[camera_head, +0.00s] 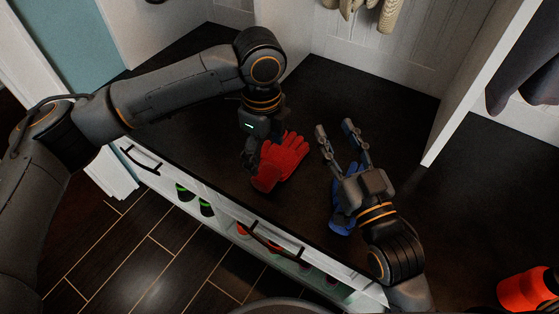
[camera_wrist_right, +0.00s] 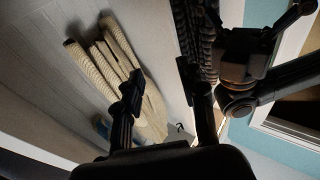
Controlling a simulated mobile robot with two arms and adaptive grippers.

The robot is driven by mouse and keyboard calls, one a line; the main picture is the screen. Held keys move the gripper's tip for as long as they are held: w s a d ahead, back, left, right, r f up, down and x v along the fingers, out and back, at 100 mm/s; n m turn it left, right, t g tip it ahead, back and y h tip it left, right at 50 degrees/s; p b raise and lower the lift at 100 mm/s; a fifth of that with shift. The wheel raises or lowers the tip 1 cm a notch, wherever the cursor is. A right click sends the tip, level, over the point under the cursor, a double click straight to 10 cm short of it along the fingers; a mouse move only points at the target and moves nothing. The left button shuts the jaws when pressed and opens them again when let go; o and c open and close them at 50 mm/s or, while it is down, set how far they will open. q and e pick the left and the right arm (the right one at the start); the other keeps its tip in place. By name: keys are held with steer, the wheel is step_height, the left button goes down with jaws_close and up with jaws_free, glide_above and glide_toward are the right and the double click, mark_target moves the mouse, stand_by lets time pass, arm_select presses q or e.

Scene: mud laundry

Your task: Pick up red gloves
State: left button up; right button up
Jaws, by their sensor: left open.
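The red gloves (camera_head: 283,162) lie on the dark bench top near its front edge. My left gripper (camera_head: 251,160) points down at their left side, close against them. The gloves partly hide its fingertips, so I cannot tell whether they touch. It is open. My right gripper (camera_head: 337,130) is to the right of the red gloves, with its fingers spread and nothing between them. Its fingers also show apart in the right wrist view (camera_wrist_right: 163,85). The red gloves do not show in that view.
Blue gloves (camera_head: 341,213) lie under my right gripper, partly hidden. Cream knitted items (camera_wrist_right: 125,75) hang at the back wall. A white upright panel (camera_head: 470,85) stands at right. A red item (camera_head: 525,290) sits at lower right. Below is a shoe shelf (camera_head: 235,230). The bench behind the red gloves is clear.

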mark_target(267, 172)
arm_select(q)
steer(key=shift+f, duration=0.95)
step_height(267, 172, down, 5)
steer(key=shift+r+b, duration=0.1)
steer(key=shift+b, duration=1.1)
steer(key=shift+f, duration=0.2)
steer(key=c, duration=1.3)
arm_select(e)
steer(key=s+r+t+y, duration=0.2)
steer(key=s+r+t, duration=0.3)
steer(key=r, duration=0.5)
steer(key=shift+t+y, duration=0.3)
steer(key=shift+t, duration=0.7)
